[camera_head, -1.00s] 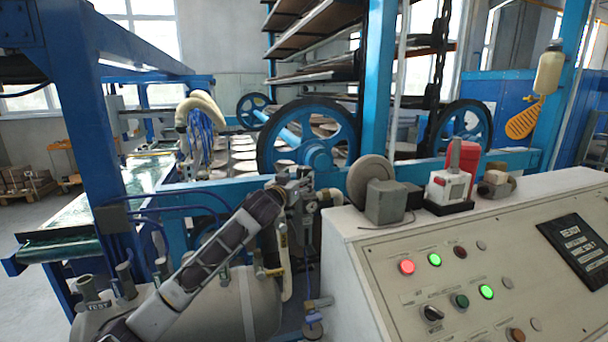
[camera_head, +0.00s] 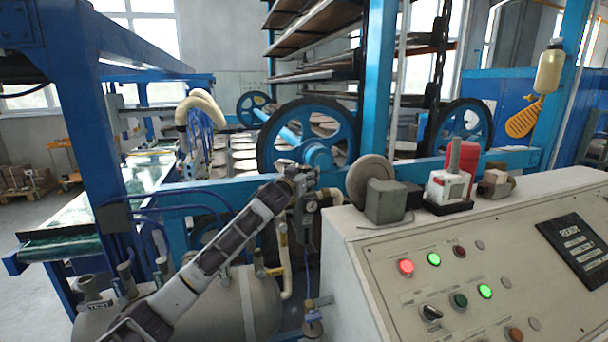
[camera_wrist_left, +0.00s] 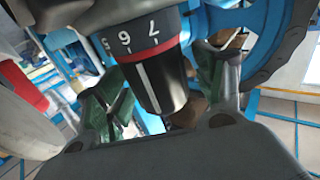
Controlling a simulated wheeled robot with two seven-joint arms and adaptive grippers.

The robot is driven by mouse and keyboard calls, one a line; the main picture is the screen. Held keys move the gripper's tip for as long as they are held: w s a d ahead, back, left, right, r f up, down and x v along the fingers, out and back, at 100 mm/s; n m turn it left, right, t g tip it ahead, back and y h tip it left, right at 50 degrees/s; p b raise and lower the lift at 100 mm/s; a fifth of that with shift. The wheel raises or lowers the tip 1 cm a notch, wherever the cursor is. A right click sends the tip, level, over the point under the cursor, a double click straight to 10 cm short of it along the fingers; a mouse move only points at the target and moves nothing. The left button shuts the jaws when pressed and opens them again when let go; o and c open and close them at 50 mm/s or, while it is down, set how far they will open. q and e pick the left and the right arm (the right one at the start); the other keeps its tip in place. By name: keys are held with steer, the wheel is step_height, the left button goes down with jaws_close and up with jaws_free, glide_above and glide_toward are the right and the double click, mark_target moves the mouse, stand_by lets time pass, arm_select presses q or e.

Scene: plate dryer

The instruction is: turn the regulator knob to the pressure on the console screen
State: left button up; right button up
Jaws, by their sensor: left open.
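The regulator knob (camera_wrist_left: 155,88) is black with a white line, below a scale with a red band and the numbers 5, 6 and 7. The line points about at the 6. My left gripper (camera_wrist_left: 163,100) is open, with one green-padded finger on each side of the knob. I cannot tell whether either finger touches it. The console screen (camera_head: 580,250) is dark with white text; READY shows on top, the smaller lines are unreadable. My right gripper is out of view.
The console (camera_head: 385,280) with lit red and green buttons stands close to the right of the regulator. A large blue wheel (camera_head: 345,125) is behind it. A tank (camera_head: 245,300) and pipes lie below my left arm.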

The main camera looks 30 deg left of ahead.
arm_select(q)
steer(key=c, duration=1)
steer(key=shift+n+y, duration=0.3)
steer(key=shift+y, duration=0.2)
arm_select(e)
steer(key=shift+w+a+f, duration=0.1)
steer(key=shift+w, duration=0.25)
arm_select(q)
steer(key=shift+d+b, duration=0.1)
steer(key=shift+b, duration=0.2)
steer(key=shift+n+g+y+b, duration=0.55)
steer(key=shift+n+y, duration=0.45)
steer(key=shift+y, duration=0.5)
steer(key=shift+n+g+y+b, duration=0.55)
steer(key=shift+n+g+y, duration=0.45)
steer(key=shift+y, duration=0.5)
steer(key=shift+n+g+y+b, duration=0.35)
steer(key=shift+n+y, duration=0.25)
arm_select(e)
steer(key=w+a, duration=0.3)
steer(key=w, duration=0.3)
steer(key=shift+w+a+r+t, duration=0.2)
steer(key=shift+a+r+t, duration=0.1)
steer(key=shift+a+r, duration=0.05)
